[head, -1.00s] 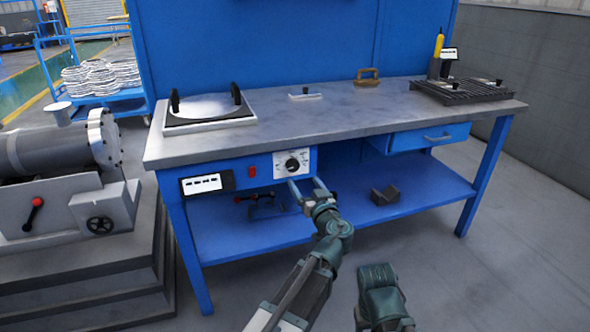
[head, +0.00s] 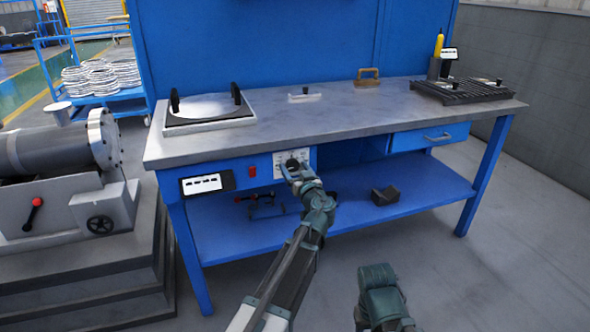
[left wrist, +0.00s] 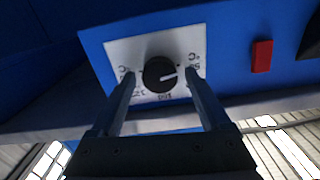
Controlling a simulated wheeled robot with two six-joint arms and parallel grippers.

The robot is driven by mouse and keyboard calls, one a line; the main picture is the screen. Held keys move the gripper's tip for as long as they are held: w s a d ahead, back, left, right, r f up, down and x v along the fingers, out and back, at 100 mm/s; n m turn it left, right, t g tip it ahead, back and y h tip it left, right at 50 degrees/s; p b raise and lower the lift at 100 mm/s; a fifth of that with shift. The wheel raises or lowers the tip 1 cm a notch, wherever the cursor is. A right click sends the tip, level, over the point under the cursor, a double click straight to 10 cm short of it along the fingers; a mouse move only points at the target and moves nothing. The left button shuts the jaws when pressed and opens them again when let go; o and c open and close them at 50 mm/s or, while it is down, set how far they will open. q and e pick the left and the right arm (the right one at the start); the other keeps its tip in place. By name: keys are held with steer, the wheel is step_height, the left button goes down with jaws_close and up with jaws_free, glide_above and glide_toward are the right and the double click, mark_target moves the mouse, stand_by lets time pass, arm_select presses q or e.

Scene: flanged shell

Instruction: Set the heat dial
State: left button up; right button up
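The heat dial is a round black knob (left wrist: 160,74) with a white pointer line, on a white scale plate (left wrist: 118,55) in the blue front panel of the bench. In the left wrist view the plate's markings appear upside down, and the pointer points right and slightly up. My left gripper (head: 289,166) is at the dial. In the left wrist view its two fingers (left wrist: 161,76) stand apart, one on each side of the knob, with a gap on both sides. In the head view the gripper partly covers the dial. My right gripper is not visible; only part of that arm shows.
A red switch (head: 252,171) and a dark panel with a white display (head: 201,184) sit left of the dial. The bench top (head: 300,125) overhangs above. A lower shelf (head: 350,213) holds a dark block (head: 384,196).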

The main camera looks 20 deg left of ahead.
arm_select(q)
jaws_close()
steer(key=shift+m, duration=0.3)
steer(key=m, duration=0.4)
steer(key=shift+m, duration=2.5)
steer(key=shift+o, duration=0.7)
jaws_free()
